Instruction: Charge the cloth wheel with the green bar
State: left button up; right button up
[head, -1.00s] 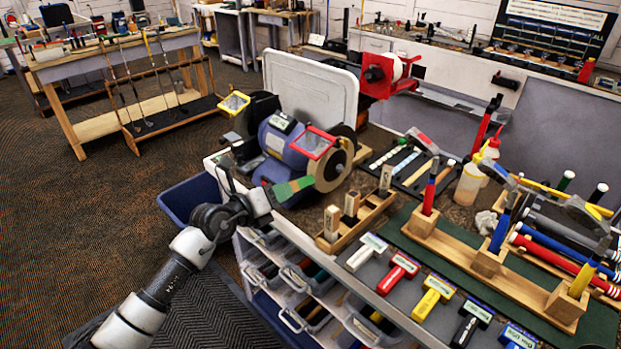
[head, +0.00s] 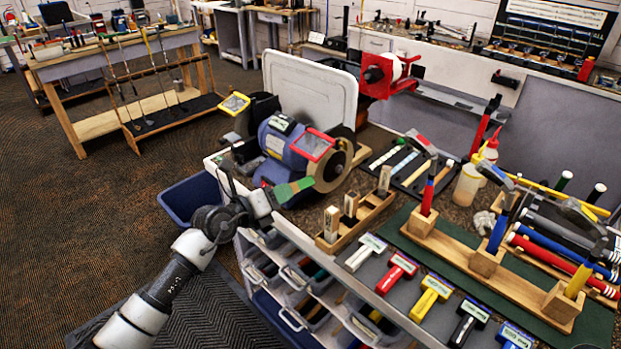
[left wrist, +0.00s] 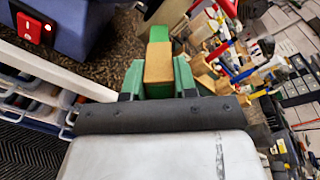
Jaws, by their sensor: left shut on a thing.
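The blue bench grinder (head: 290,140) stands on the bench with the tan cloth wheel (head: 328,176) at its right end. My left gripper (head: 285,192) is in front of the grinder, just left of the wheel's lower edge. It is shut on the green bar (left wrist: 159,33), which has a tan sleeve (left wrist: 158,66) between the green fingers in the left wrist view. The bar's tip points toward the wheel. In the head view the tip looks close to the rim; I cannot tell whether they touch. My right gripper is not in view.
A white tray (head: 310,92) stands behind the grinder. The red grinder switch (left wrist: 28,28) shows in the left wrist view. A blue bin (head: 188,200) is below.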

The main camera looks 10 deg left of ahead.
pick_arm(q)
jog(key=shift+s+a+r+p, duration=0.1)
jog(key=shift+s+a+p, duration=0.35)
jog(key=shift+s, duration=0.1)
jog(key=shift+p+v, duration=0.35)
jog(key=shift+v, duration=0.65)
jog(key=shift+f, duration=0.25)
jog(key=f+v, duration=0.1)
jog(key=v, duration=0.5)
jog(key=shift+p, duration=0.4)
jog(key=shift+a, duration=0.1)
